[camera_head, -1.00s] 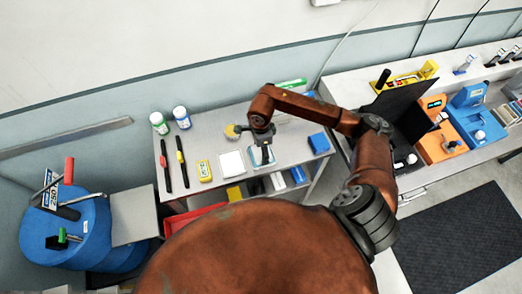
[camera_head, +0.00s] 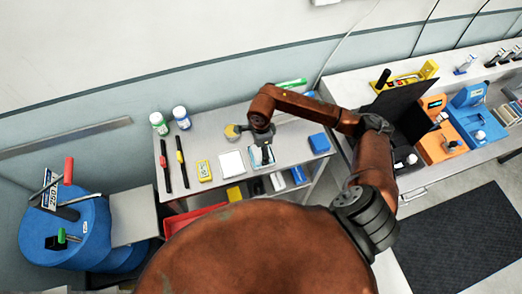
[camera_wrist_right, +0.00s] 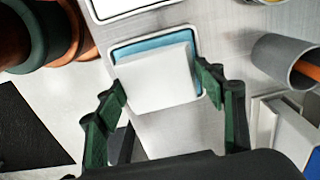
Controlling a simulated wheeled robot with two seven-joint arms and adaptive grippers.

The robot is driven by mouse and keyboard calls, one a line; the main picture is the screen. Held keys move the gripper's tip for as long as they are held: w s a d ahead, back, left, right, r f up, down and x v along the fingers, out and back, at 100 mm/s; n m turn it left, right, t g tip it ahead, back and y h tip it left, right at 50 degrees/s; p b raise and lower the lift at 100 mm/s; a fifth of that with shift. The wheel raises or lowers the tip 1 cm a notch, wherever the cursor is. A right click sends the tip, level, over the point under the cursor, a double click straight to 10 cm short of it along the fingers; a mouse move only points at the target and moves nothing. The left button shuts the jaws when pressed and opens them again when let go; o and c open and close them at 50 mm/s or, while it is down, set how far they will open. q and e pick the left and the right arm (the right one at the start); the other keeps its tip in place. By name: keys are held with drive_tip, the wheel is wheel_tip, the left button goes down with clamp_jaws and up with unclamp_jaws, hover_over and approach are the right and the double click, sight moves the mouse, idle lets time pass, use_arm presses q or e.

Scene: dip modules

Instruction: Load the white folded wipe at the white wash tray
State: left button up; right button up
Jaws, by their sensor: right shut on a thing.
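The white folded wipe (camera_wrist_right: 160,82) shows in the right wrist view as a pale block between the green-padded fingers of my right gripper (camera_wrist_right: 164,87). The gripper is shut on it. The white wash tray (camera_wrist_right: 119,47) has a pale rim and a blue inside. The wipe overlaps the near part of this tray in the picture; whether it touches the tray's floor I cannot tell. In the head view my right gripper (camera_head: 262,142) points down over the tray (camera_head: 262,157), hiding most of the wipe. My left gripper is out of view.
A white rectangular item (camera_head: 231,163) lies just left of the tray, with a yellow item (camera_head: 204,171) further left. A blue block (camera_head: 319,143) is to the right. Two bottles (camera_head: 182,117) stand at the back. A grey cylinder (camera_wrist_right: 285,60) is close to the right finger.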

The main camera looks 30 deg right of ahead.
drive_tip(key=shift+r+p, duration=1.45)
drive_tip(key=shift+r, duration=2.05)
